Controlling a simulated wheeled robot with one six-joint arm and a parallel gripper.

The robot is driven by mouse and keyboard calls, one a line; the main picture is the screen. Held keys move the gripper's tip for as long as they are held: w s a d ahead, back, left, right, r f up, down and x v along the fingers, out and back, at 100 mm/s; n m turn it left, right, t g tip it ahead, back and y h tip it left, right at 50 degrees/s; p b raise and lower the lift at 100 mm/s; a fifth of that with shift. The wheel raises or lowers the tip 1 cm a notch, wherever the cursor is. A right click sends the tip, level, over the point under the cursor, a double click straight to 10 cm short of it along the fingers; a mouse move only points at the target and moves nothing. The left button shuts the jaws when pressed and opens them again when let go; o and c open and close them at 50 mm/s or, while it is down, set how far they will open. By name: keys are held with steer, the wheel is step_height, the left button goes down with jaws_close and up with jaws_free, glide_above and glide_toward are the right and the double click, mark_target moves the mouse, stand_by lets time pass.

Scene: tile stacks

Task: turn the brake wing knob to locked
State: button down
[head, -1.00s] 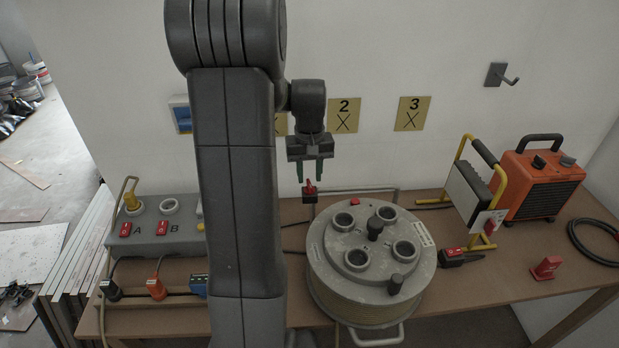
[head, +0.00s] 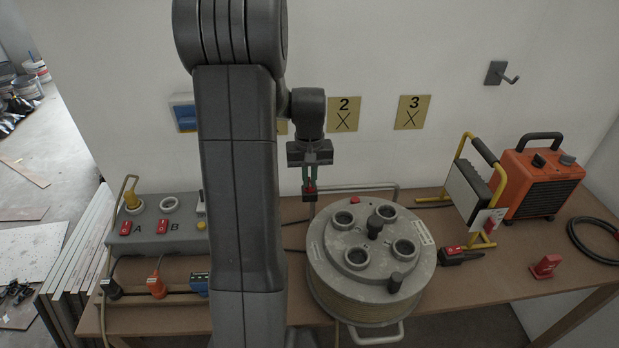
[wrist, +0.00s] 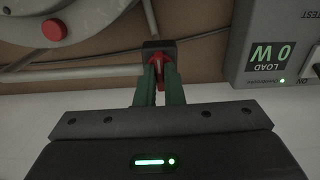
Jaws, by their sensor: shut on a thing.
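The brake wing knob (wrist: 158,66) is red and sits on a dark block (wrist: 158,46) at the back left of the cable reel (head: 330,262). My gripper (head: 310,184) points down at it from above. In the wrist view its two green fingers (wrist: 159,84) are shut on the red wing, one on each side. In the head view the fingers cover most of the knob. I cannot read any locked or unlocked mark on it.
A grey box with red switches (head: 162,226) stands at the left; its load display (wrist: 270,55) reads 0 W. The reel's tube frame (head: 360,187) passes close beside the knob. An orange heater (head: 540,185) and a work lamp (head: 470,195) stand at the right. The wall is behind.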

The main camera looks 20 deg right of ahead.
mark_target(310, 182)
steer(key=shift+m, duration=0.9)
steer(key=c, duration=1.5)
jaws_free()
step_height(310, 182, up, 14)
steer(key=shift+f+b, duration=0.1)
steer(key=shift+b, duration=0.4)
